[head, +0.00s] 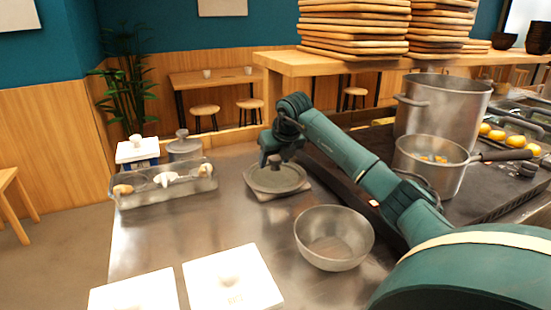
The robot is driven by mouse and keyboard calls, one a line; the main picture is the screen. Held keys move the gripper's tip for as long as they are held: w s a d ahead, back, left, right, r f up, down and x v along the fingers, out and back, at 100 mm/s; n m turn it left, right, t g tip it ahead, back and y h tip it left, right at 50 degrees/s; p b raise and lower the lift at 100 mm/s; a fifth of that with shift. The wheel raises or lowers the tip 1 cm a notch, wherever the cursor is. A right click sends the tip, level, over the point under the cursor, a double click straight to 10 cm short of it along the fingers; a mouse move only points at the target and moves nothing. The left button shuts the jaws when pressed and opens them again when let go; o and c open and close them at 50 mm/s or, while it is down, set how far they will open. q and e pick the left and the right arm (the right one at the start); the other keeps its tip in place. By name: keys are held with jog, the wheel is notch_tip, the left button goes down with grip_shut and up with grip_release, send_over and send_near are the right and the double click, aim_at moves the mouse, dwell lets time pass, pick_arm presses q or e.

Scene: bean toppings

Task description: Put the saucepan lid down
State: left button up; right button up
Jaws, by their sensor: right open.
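The saucepan lid (275,179) is a dark grey disc with a knob. It lies flat on a thin square mat (292,196) on the steel counter, left of the stove. My right gripper (274,157) is directly above the lid, close around or just over its knob. It is open, but its fingers are small and partly merge with the knob, so contact cannot be told. The saucepan (428,180) stands uncovered on the stove at the right, with orange food inside. My left gripper is not in view.
A steel bowl (333,246) sits in front of the lid, beside my right arm. A large stockpot (440,108) is behind the saucepan. Counter left of the lid is clear.

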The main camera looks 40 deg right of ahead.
jog(key=shift+r, duration=0.1)
jog(key=v, duration=1.2)
jog(key=shift+p, duration=0.35)
